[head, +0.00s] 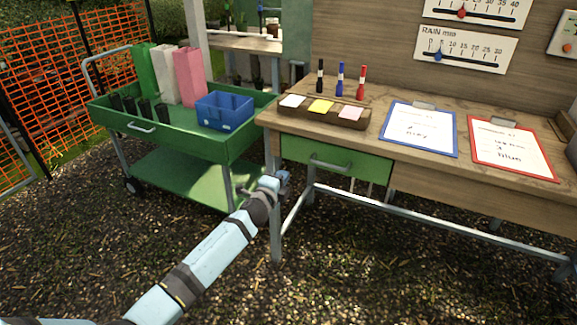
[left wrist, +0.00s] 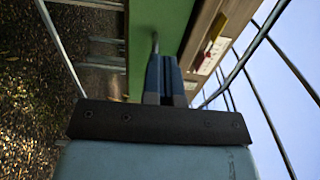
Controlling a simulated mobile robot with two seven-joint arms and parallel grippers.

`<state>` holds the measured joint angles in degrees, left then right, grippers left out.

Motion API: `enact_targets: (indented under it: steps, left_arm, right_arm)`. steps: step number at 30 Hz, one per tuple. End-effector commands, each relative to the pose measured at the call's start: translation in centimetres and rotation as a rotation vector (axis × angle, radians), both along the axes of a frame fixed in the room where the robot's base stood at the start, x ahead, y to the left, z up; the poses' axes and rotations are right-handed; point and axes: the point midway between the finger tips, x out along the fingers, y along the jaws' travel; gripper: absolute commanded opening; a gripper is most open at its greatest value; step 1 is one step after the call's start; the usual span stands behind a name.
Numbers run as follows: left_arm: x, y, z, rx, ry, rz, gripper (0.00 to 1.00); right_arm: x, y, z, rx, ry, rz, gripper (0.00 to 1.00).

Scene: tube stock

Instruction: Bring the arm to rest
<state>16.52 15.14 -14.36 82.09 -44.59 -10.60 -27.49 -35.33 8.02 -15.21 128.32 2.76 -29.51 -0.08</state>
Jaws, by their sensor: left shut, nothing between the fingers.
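My left arm (head: 205,255) reaches in from the lower left in the head view. Its gripper (head: 280,182) is in front of the workbench's left leg, near the green drawer (head: 335,160). In the left wrist view the fingers (left wrist: 163,72) are together with nothing between them. The green drawer front (left wrist: 160,20) and its handle (left wrist: 155,42) lie just beyond the fingertips there. I cannot tell whether the fingers touch the handle. The drawer looks closed. My right gripper is not in view.
A green cart (head: 190,165) with a blue bin (head: 224,111) stands left of the bench. The wooden bench top (head: 385,100) holds a card tray (head: 323,114), several markers, a blue clipboard (head: 419,128) and a red clipboard (head: 512,147). Open mulch ground lies in front.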

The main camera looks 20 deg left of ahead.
Motion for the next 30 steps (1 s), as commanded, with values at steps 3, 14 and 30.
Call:
enact_targets:
  steps: [3,14,30]
  left_arm:
    - [-0.8,0.0,0.0,0.0,0.001,0.0,0.0]
    - [-6.0,-1.7,-3.0,-0.181,0.073,0.001,0.0]
    - [-32.6,-9.3,-7.6,-1.139,0.525,0.122,0.0]
  right_arm:
    - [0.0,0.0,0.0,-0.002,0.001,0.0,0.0]
    - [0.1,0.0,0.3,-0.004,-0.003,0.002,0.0]
    - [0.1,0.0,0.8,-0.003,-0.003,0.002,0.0]
